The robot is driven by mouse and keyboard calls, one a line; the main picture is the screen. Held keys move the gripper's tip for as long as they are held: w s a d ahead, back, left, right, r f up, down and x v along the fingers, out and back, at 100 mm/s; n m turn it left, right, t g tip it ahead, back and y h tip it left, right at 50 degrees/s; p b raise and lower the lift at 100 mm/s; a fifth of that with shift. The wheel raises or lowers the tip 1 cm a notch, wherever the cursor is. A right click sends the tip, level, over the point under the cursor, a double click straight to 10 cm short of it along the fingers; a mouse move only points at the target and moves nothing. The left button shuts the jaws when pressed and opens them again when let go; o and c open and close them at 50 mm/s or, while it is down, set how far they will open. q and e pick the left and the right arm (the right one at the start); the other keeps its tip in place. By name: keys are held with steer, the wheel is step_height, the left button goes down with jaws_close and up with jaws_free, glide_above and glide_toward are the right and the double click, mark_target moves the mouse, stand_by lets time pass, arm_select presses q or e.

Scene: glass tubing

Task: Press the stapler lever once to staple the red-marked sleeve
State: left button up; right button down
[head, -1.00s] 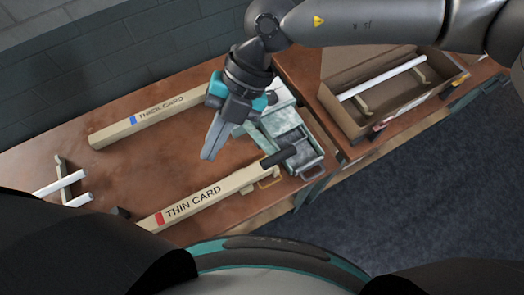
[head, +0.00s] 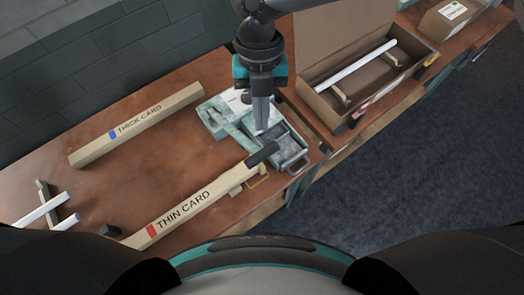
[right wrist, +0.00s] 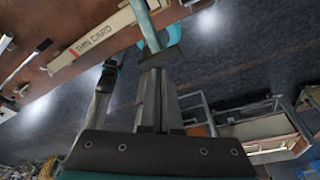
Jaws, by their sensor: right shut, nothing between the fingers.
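The stapler (head: 213,118) is a worn, pale green metal device at the table's right end. Its lever seems to be the pale bar (head: 238,136) reaching toward a dark grip (head: 262,155). The red-marked sleeve (head: 190,207), a beige bar lettered THIN CARD, lies with its right end by that grip; how far it enters the stapler is hidden. It also shows in the right wrist view (right wrist: 95,38). My right gripper (head: 262,127) is shut and empty, pointing down over the stapler; contact cannot be told. Its fingers show in the right wrist view (right wrist: 158,72).
A blue-marked sleeve (head: 140,126) lettered THICK CARD lies at the back left. White tubes (head: 43,208) rest on a stand at far left. An open cardboard box (head: 352,110) with a white tube stands right of the stapler. The brown table between the sleeves is clear.

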mark_target(262, 150)
steer(key=shift+b+x, duration=1.6)
steer(key=shift+x, duration=1.8)
steer(key=shift+s, duration=0.1)
steer(key=b+x, duration=0.2)
steer(key=w+b+x, duration=0.1)
steer(key=b+x, duration=0.1)
steer(key=shift+a+f, duration=0.1)
steer(key=shift+f, duration=0.25)
steer(key=shift+r, duration=0.1)
steer(key=shift+w, duration=0.1)
steer(key=w, duration=0.1)
steer(key=w+r+b, duration=0.1)
steer(key=w, duration=0.1)
